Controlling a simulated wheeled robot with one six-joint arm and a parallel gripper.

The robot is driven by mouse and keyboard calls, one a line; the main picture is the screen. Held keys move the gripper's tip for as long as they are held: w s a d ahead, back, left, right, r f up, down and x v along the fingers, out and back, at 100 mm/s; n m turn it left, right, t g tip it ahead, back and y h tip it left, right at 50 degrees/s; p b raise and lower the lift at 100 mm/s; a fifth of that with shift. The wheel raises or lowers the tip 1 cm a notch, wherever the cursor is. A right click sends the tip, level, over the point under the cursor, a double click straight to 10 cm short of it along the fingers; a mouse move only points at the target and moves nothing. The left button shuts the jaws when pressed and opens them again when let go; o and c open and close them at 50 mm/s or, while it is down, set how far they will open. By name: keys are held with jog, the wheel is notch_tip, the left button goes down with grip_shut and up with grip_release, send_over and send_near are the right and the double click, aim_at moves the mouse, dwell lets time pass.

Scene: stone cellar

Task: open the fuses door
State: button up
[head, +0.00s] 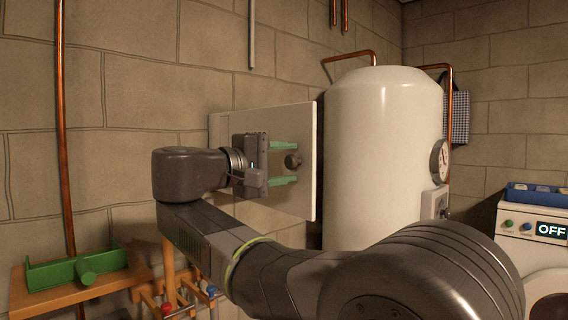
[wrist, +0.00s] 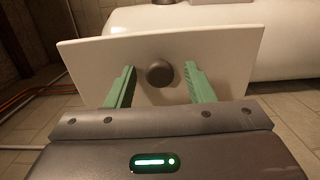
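A flat pale door panel (head: 305,130) with a dark round knob (head: 292,161) stands by the stone wall, left of the white tank. No lettering shows on it, so I cannot read it as the fuses door. My gripper (head: 296,162) is open in front of the panel, with one green finger above the knob and one below it. In the wrist view my gripper (wrist: 159,68) has a finger on each side of the knob (wrist: 160,73), with gaps between. The panel (wrist: 225,60) shows nearly whole there. Whatever is behind the panel is hidden.
The white tank (head: 375,150) with a gauge (head: 439,160) stands close to the panel's right edge. A green tray (head: 60,272) lies on a wooden bench at lower left. Copper pipes run up the wall. A white machine marked OFF (head: 550,230) stands at far right.

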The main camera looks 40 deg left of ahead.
jog(key=shift+s, duration=0.15)
jog(key=s+a+p, duration=0.1)
jog(key=s, duration=1.2)
jog(key=shift+s+a, duration=0.25)
jog(key=shift+w, duration=0.1)
jog(key=w, duration=0.4)
jog(key=w+d, duration=0.1)
jog(key=w, duration=0.4)
jog(key=w+b, duration=0.1)
jog(key=w, duration=0.3)
jog(key=shift+w+d, duration=0.3)
jog(key=shift+w, duration=0.15)
